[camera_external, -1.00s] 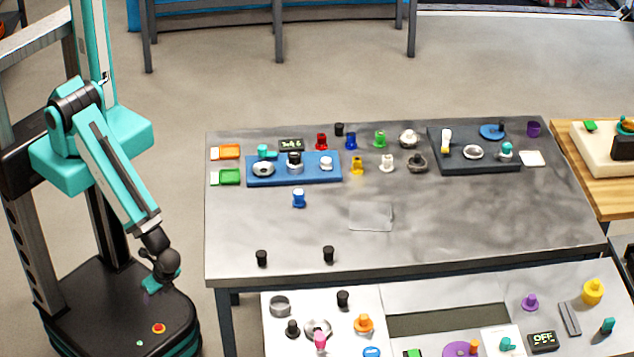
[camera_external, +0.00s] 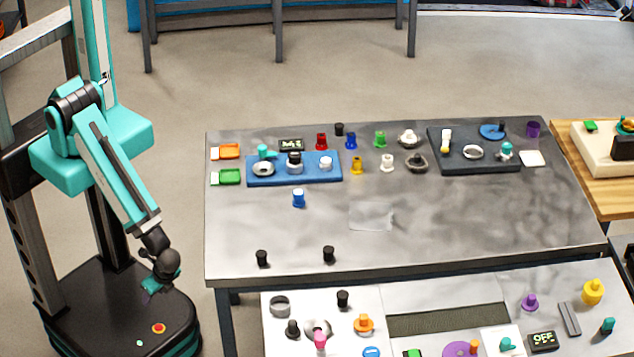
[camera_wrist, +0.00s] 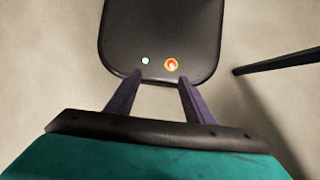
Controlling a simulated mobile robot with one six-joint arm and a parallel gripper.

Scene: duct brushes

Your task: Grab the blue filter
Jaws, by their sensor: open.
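A blue filter-like piece (camera_external: 351,141) stands upright in the back row on the grey metal table, between a red and a green piece. A second blue piece with a white top (camera_external: 299,198) stands alone in front of the blue tray. I cannot tell which one is the blue filter. My gripper (camera_external: 151,288) hangs low over my base, left of the table and well apart from both pieces. In the wrist view my gripper (camera_wrist: 160,80) has its two purple fingers spread with nothing between them. Neither blue piece shows in the wrist view.
The blue tray (camera_external: 252,178) and the dark tray (camera_external: 480,166) hold several parts. Yellow (camera_external: 357,166), red (camera_external: 321,141) and green (camera_external: 380,139) pieces stand near the back blue one. Two black pegs stand near the front edge. The table's middle front is mostly clear.

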